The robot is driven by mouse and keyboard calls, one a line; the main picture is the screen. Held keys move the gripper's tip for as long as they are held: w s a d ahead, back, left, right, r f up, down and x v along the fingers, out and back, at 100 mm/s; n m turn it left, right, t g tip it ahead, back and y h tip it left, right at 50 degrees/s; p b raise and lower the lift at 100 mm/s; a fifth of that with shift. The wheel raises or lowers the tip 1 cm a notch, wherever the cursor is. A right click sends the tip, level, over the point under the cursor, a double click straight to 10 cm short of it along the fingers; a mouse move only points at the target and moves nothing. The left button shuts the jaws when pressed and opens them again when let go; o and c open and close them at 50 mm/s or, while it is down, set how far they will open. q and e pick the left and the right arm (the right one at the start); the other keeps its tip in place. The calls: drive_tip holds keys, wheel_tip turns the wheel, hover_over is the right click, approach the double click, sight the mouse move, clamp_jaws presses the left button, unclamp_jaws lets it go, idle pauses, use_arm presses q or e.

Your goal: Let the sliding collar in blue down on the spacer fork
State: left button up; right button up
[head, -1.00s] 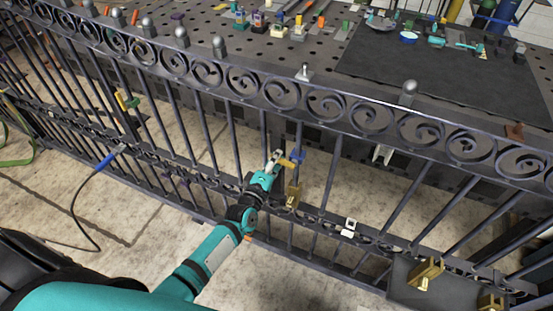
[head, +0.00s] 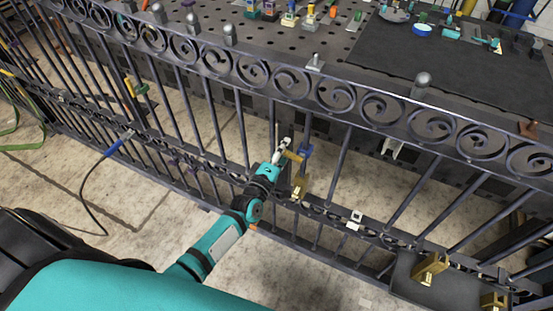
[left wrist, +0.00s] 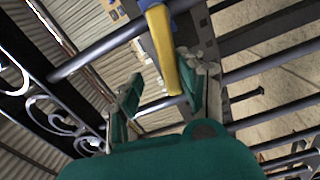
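The blue sliding collar (head: 304,152) is around an upright gate bar, in the middle of the head view. A yellow bar (head: 293,157) sticks out beside it towards my left gripper (head: 284,146); I cannot tell whether the two are joined. In the left wrist view the yellow bar (left wrist: 163,50) comes down between the spread fingers of my left gripper (left wrist: 160,80), with a little blue behind it. The fingers look apart, not closed on the bar. A brass block (head: 299,187) sits lower, by the gate's lower rail. I cannot make out the spacer fork for sure. My right gripper is out of view.
The dark gate (head: 210,62) with scrolls and upright bars crosses the view. Behind it stands a perforated bench (head: 290,45) with small objects. A white piece (head: 355,219) and another brass block (head: 430,267) sit along the lower rail to the right.

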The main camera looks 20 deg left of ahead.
use_arm(q)
drive_tip(key=s, duration=1.1)
drive_tip(key=shift+s+a, duration=0.15)
drive_tip(key=shift+s, duration=0.1)
drive_tip(key=shift+f, duration=0.1)
